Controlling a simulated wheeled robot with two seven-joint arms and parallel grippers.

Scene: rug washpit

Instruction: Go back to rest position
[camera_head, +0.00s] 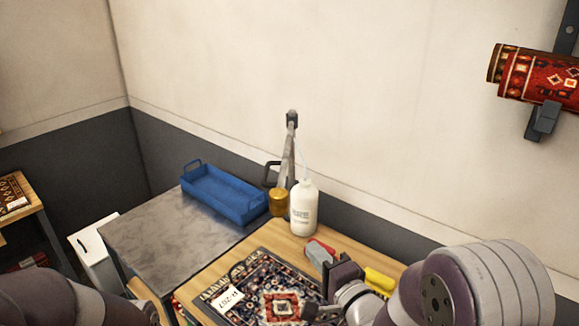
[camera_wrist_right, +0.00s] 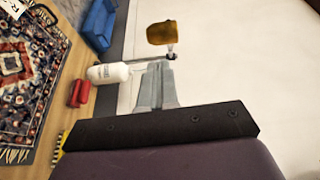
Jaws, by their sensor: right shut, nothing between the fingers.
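My right arm comes in from the lower right in the head view, and its gripper (camera_head: 318,309) is over the patterned rug (camera_head: 255,275) on the wooden table. In the right wrist view the two grey fingers of the right gripper (camera_wrist_right: 156,72) are together, with nothing between them. The rug also shows at the left of that view (camera_wrist_right: 28,90). A part of my left arm shows at the bottom left of the head view. Its gripper is out of the frame.
A white bottle (camera_head: 303,208), a red-grey brush (camera_head: 320,251) and a yellow-handled item (camera_head: 379,281) stand or lie near the right gripper. A blue tray (camera_head: 222,196) is on the grey tabletop (camera_head: 160,238). Rolled rugs (camera_head: 540,76) hang on the right wall.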

